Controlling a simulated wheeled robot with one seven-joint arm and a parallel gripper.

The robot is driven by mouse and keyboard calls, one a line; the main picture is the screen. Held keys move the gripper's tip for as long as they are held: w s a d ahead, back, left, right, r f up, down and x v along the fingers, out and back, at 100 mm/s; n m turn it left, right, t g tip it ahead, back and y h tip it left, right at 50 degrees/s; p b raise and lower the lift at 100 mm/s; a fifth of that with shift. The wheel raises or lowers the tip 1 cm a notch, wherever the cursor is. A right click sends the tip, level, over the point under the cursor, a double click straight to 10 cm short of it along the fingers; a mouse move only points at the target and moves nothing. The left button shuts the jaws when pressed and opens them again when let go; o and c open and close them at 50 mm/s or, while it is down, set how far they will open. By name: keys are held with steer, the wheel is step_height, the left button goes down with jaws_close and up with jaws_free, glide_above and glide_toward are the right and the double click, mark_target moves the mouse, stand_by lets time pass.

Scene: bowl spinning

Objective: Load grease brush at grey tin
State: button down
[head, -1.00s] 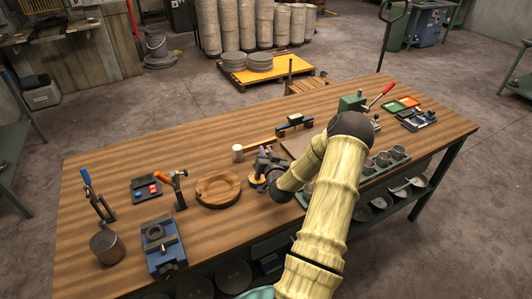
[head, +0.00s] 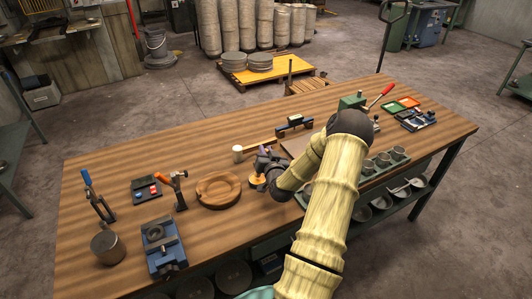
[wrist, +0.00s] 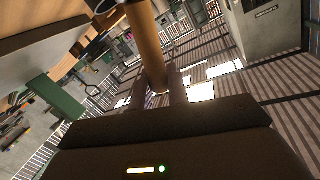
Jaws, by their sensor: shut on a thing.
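My gripper (head: 268,166) is over the middle of the workbench, just right of the round wooden dish, partly hidden by my own arm. In the wrist view my gripper (wrist: 157,92) is shut on a tan wooden handle (wrist: 143,42), which seems to be the grease brush; its bristle end is not clear. A small yellow-brown round thing (head: 257,181) shows just below the fingers in the head view; I cannot tell whether it is part of the brush. A grey cylindrical tin (head: 107,246) stands at the bench's front left, well apart from my gripper.
A round wooden dish (head: 218,189), a blue vise (head: 163,246) and an orange-handled clamp (head: 178,188) stand between my gripper and the tin. A mallet (head: 257,149) lies behind. The back left of the bench is clear.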

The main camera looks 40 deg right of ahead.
steer(key=shift+r+p, duration=1.4)
steer(key=shift+r, duration=1.5)
